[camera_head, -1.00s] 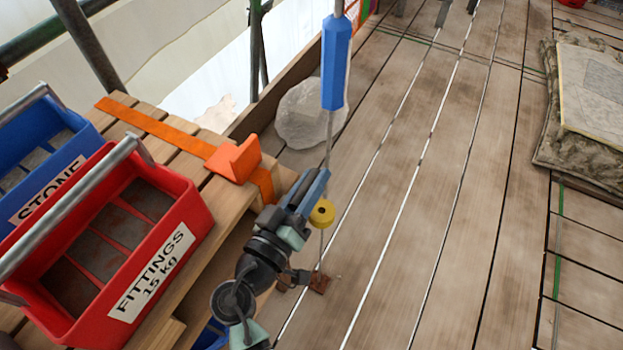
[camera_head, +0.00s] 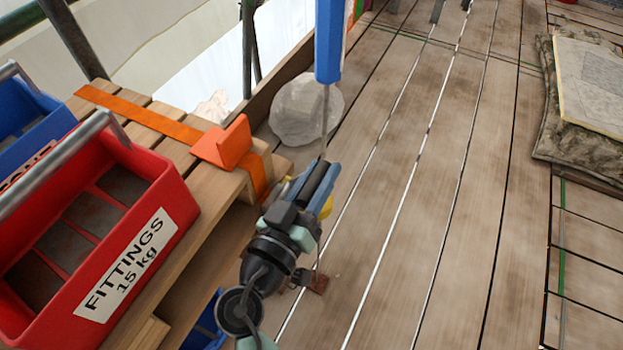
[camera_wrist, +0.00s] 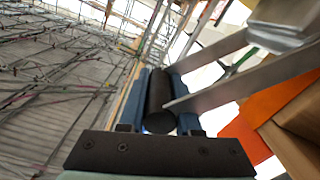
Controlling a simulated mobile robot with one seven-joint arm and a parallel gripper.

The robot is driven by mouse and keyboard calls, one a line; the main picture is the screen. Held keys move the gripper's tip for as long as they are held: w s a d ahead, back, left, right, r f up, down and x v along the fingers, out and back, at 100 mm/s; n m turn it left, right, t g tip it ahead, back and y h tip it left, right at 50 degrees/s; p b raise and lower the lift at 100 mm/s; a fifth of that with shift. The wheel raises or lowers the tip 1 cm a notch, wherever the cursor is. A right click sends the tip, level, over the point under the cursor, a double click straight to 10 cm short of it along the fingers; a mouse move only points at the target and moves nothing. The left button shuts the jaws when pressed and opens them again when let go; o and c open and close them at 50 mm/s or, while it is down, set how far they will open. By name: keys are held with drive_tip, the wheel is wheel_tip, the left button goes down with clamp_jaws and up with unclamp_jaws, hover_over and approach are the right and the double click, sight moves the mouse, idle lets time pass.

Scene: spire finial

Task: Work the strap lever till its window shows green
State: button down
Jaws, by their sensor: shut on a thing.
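My gripper (camera_head: 317,182) is beside the front corner of the timber stack, right of the orange strap (camera_head: 135,108) and its orange corner piece (camera_head: 222,143). Its blue fingers are shut on a black round bar, which I take for the strap lever's handle (camera_wrist: 160,98). In the wrist view the bar lies lengthwise between the fingers (camera_wrist: 163,100). Two flat grey metal arms (camera_wrist: 245,88) reach from the right to the bar. The strap's orange (camera_wrist: 265,108) shows at the right there. I cannot see the lever's window or any green in it.
A red FITTINGS crate (camera_head: 172,190) and a blue crate (camera_head: 38,128) stand on the timber (camera_head: 215,225).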

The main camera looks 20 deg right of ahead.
drive_tip(key=shift+s+d+f+m+b, duration=0.25)
drive_tip(key=shift+f+m+b, duration=0.3)
drive_tip(key=shift+b, duration=0.3)
drive_tip(key=shift+s+r, duration=0.1)
drive_tip(key=shift+s, duration=0.1)
drive_tip(key=c, duration=0.6)
unclamp_jaws()
drive_tip(key=shift+d, duration=0.1)
drive_tip(key=b+v, duration=0.1)
drive_tip(key=v, duration=1.2)
drive_tip(key=shift+w, duration=0.1)
